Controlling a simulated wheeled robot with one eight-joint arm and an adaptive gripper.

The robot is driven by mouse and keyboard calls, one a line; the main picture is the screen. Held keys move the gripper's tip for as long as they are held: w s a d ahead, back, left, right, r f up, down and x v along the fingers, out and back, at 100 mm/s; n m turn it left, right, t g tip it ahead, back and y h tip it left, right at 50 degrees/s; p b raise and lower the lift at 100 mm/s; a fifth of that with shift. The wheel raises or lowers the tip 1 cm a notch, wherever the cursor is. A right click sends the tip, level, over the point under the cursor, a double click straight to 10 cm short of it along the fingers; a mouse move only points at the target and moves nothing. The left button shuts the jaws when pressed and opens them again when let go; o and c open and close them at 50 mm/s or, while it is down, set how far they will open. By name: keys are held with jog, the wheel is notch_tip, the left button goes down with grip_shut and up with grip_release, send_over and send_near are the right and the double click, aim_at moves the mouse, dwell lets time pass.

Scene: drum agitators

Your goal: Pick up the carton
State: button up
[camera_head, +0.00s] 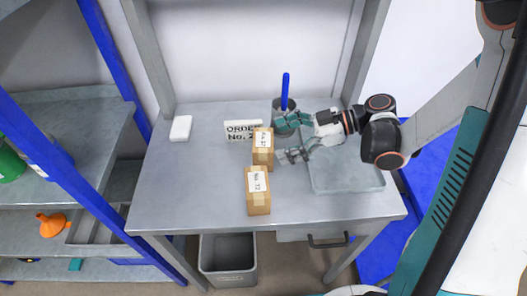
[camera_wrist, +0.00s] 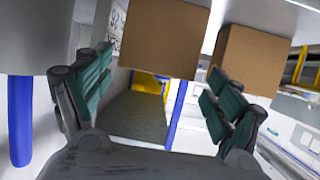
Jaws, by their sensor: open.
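Two brown cartons with white labels and printed numbers stand on the grey table. The rear carton (camera_head: 263,158) is in the middle, and the front carton (camera_head: 259,204) is nearer the front edge. My gripper (camera_head: 281,140) is open and empty, just right of the rear carton, with its fingers pointing left towards it. In the wrist view, which looks upside down, the rear carton (camera_wrist: 165,35) lies ahead between the open fingers of my gripper (camera_wrist: 160,95), apart from them. The front carton (camera_wrist: 250,60) shows to the right, partly behind a finger.
A sign reading "ORDER" (camera_head: 240,129) stands behind the rear carton. A grey tray (camera_head: 345,187) lies below my arm. A white block (camera_head: 181,129) lies at left.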

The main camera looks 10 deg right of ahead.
aim_at(263, 145)
jog(key=shift+f+b+x, duration=0.15)
jog(key=shift+b+x, duration=0.45)
jog(key=shift+x, duration=0.9)
jog(key=shift+f+b+x, duration=0.15)
jog(key=shift+b+x, duration=0.45)
jog(key=shift+x, duration=0.9)
jog(key=shift+w+d, duration=0.1)
jog(key=c, duration=0.9)
